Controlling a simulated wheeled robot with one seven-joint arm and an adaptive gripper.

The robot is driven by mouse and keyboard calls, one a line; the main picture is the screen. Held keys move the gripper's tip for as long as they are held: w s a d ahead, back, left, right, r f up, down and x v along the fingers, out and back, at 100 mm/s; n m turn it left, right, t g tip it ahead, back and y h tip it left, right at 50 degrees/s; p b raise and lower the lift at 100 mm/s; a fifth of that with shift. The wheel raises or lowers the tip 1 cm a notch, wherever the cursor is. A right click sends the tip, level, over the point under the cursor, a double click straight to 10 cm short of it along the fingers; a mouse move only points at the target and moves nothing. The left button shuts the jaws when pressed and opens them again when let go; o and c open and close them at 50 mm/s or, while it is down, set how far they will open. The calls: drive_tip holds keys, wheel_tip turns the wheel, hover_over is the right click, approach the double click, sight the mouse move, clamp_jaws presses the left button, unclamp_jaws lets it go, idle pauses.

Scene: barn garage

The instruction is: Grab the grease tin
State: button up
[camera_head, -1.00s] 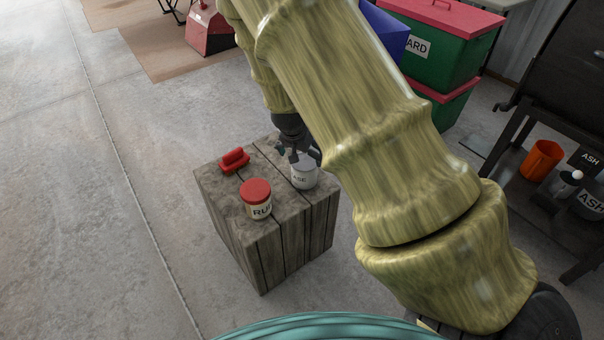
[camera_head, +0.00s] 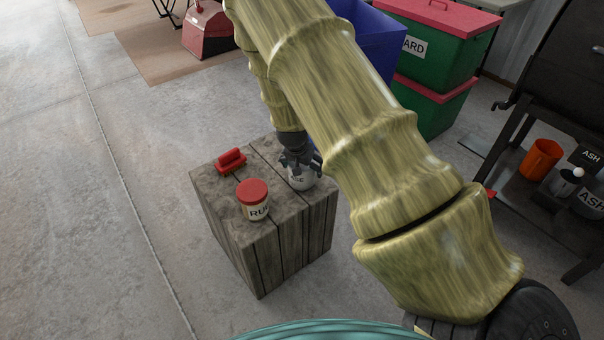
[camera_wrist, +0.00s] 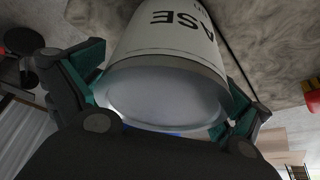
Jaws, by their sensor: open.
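The grease tin (camera_head: 301,180) is a white can with dark lettering ending in "ASE", upright on a wooden crate (camera_head: 290,225). In the wrist view the tin (camera_wrist: 165,45) fills the upper middle, its pale round top facing me. My gripper (camera_head: 300,164) is over the tin's top from above. In the wrist view its two teal-padded fingers (camera_wrist: 166,100) are open, one on each side of the tin. Whether the pads touch the tin I cannot tell. In the head view the gripper hides the tin's top.
A red-lidded jar (camera_head: 253,200) marked "RU" stands on the crate to the left of the tin. A red handled object (camera_head: 231,161) lies behind it. Blue (camera_head: 375,40) and green (camera_head: 437,55) bins stand behind. A dark rack (camera_head: 560,170) is at right.

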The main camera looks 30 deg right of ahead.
drive_tip(key=shift+f, duration=0.15)
drive_tip(key=c, duration=1.2)
